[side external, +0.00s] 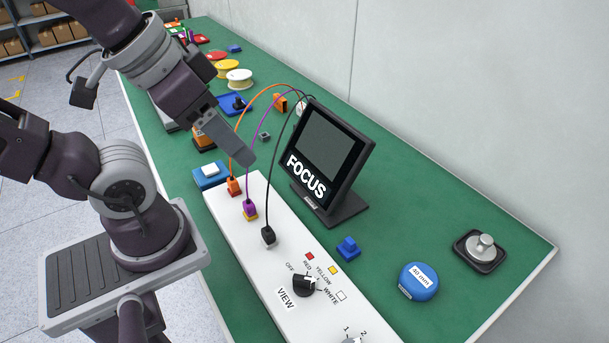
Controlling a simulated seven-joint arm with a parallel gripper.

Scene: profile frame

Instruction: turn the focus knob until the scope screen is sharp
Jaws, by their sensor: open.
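The scope screen (327,150) is a black tilted monitor on a stand, with FOCUS in white letters below its dark grey, blank-looking panel. No picture can be made out on it. A black knob (304,284) labelled VIEW sits on the white panel (290,255), ringed by OFF, RED, YELLOW and WHITE. Another knob (352,340), marked 1 and 2, is cut off by the bottom edge. No knob in view is clearly labelled as the focus knob. My gripper (248,156) is open, seen edge-on, above the panel's far end and left of the screen, apart from the knobs.
Orange, purple and black cables arch from plugs (249,209) on the panel to behind the screen. A silver knob-like piece on a black base (482,249), a blue 80 mm disc (419,281) and a blue block (348,247) stand right. Spools (239,78) lie farther back.

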